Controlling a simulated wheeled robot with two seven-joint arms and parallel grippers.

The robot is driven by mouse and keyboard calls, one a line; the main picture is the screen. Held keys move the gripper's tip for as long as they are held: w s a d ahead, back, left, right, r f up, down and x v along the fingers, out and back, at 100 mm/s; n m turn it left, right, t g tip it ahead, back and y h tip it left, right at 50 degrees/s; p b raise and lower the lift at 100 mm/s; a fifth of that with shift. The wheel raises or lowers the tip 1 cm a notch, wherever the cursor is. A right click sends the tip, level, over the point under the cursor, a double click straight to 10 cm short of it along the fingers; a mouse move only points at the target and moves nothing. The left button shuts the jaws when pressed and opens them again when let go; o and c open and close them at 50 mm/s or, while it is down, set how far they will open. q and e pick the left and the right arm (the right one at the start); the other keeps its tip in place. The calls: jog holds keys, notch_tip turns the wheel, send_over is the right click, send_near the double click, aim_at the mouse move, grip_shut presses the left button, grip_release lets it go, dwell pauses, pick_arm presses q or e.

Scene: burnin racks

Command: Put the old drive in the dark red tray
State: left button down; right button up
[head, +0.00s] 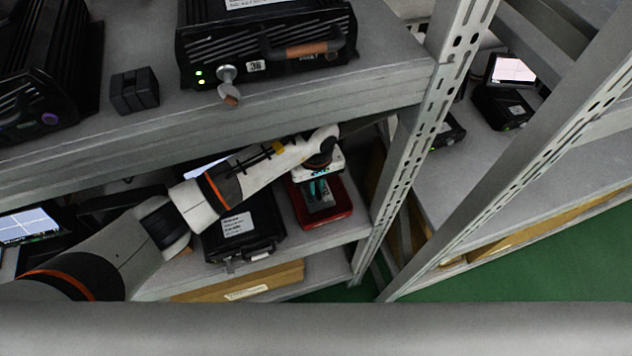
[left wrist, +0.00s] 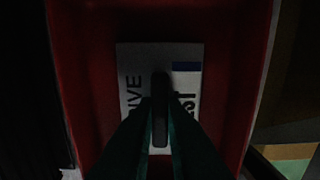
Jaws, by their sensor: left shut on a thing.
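The dark red tray (head: 341,212) sits on the lower shelf, at its right end; in the left wrist view its red walls (left wrist: 82,90) surround the picture's middle. My left gripper (head: 319,190) points down over the tray. In the dim left wrist view the gripper (left wrist: 160,118) is shut on a narrow dark grip of the old drive, whose white label (left wrist: 133,62) with dark letters and a blue patch lies within the tray's outline. I cannot tell whether the drive touches the tray's floor. My right gripper is out of view.
A black case (head: 262,218) with a white label stands just left of the tray. The upper shelf's edge (head: 215,128) passes above my left arm. A perforated upright (head: 400,165) stands right of the tray.

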pick_arm(q)
jog(key=shift+f, duration=0.1)
jog(key=shift+f, duration=0.1)
jog(key=c, duration=1.5)
grip_release()
jog(key=shift+r, duration=0.25)
notch_tip(320, 180, up, 7)
jog(key=shift+r, duration=0.2)
